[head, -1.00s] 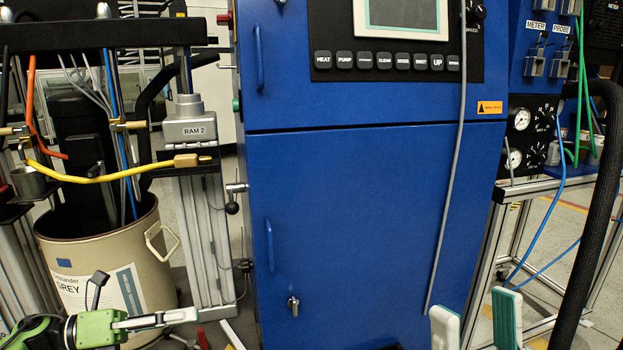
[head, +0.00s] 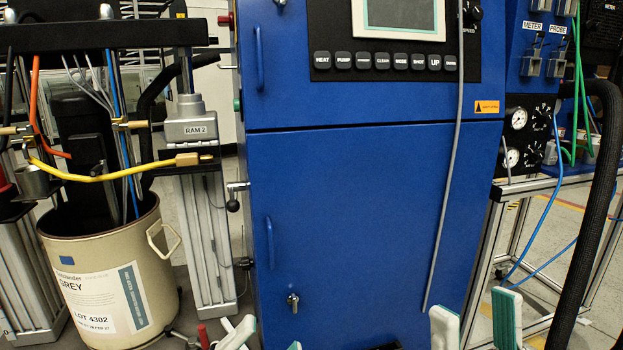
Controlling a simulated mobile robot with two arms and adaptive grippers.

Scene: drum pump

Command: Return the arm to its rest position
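My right gripper (head: 475,322) is at the bottom edge, right of centre, in front of the lower blue cabinet. Its two pale fingertips with teal pads stand upright and well apart, open with nothing between them. My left gripper (head: 266,341) shows only as fingertips at the bottom edge, left of centre. One pale finger with a teal edge leans to the right, and a small teal tip shows to its right. There is a gap between them and nothing is seen in it. The rest of both arms is out of view.
The blue cabinet (head: 350,220) with a button panel fills the middle. A thick black hose (head: 590,220) hangs at right beside a framed bench (head: 488,245).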

